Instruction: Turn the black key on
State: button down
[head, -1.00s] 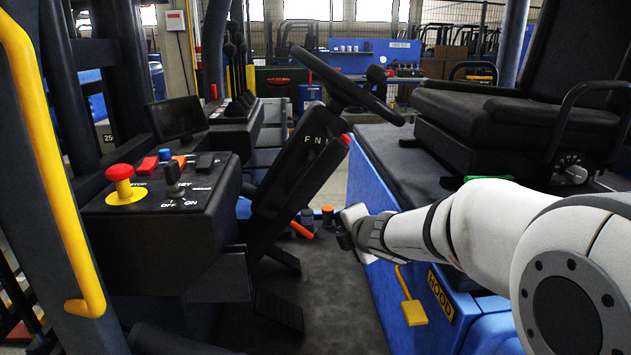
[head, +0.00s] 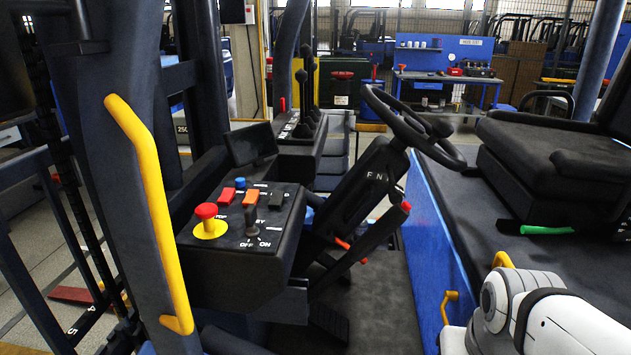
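The black key (head: 251,222) stands upright in the top of a dark control console (head: 240,280), in the cab of a blue forklift. White OFF and ON labels (head: 256,243) are printed just in front of it. Which label the key points to is too small to tell. My white arm (head: 530,305) shows at the lower right, well apart from the console. My gripper is not visible in this view.
On the console are a red mushroom button (head: 206,211) on a yellow disc and red, blue and orange buttons. A yellow grab bar (head: 152,210) rises at the left. The steering wheel (head: 412,127) and column stand right of the console, the black seat (head: 550,165) further right.

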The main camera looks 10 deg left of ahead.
aim_at(250, 215)
jog(key=z, duration=0.05)
jog(key=k, duration=0.5)
jog(key=u, duration=0.55)
jog(key=i, duration=0.3)
jog(key=u, duration=0.65)
